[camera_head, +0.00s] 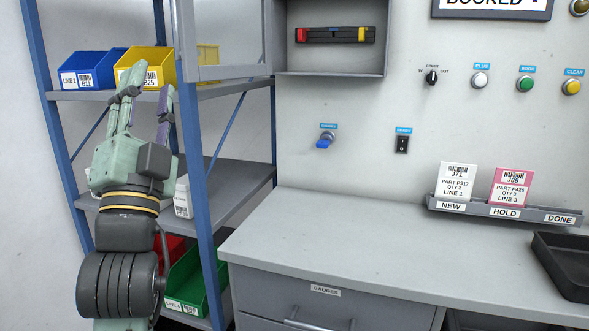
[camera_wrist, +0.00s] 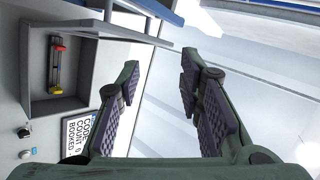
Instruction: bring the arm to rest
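My gripper (camera_head: 146,105) is raised in front of the blue shelf rack at the left in the head view, fingers pointing up. In the wrist view my gripper (camera_wrist: 160,95) has its two fingers spread apart with purple-grey pads, and nothing is between them. It is open and empty. My wrist and forearm run down below it at the lower left of the head view. In that view the hand partly covers the shelves and the yellow bin (camera_head: 150,62).
The rack's blue post (camera_head: 198,190) stands beside my arm. A blue bin (camera_head: 88,70) is on the top shelf and a green bin (camera_head: 190,280) is low down. An open wall cabinet (camera_head: 290,45) holds a black bar. The grey worktop (camera_head: 340,230) is mostly clear; a card rack (camera_head: 470,208) stands at right.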

